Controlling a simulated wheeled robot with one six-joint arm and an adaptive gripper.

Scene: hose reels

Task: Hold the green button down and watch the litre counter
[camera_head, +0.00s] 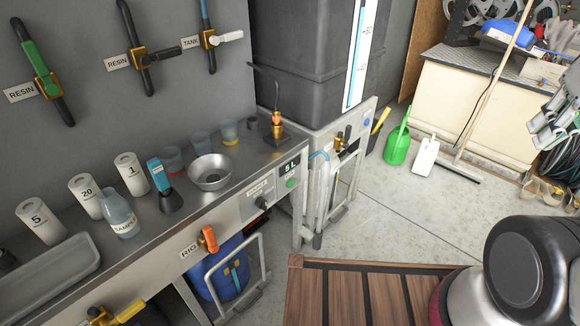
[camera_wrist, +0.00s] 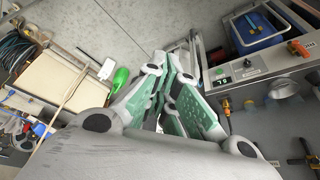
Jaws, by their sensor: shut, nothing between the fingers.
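The green button (camera_head: 291,183) is on the front panel of the steel bench, just below the litre counter (camera_head: 290,167), a small dark display that reads 5 L. In the wrist view the counter (camera_wrist: 221,82) and the green button (camera_wrist: 219,72) show small on the panel, right of my fingers; the digits are too small to read there. My gripper (camera_head: 552,118) is at the right edge of the head view, far from the panel. In the wrist view my gripper (camera_wrist: 172,62) is shut and empty, its green-padded fingers together. Nothing touches the button.
A black knob (camera_head: 262,202) and an orange valve handle (camera_head: 208,238) are left of the button. A metal bowl (camera_head: 210,172) and cups stand on the bench. A wooden slatted platform (camera_head: 350,292) lies in front.

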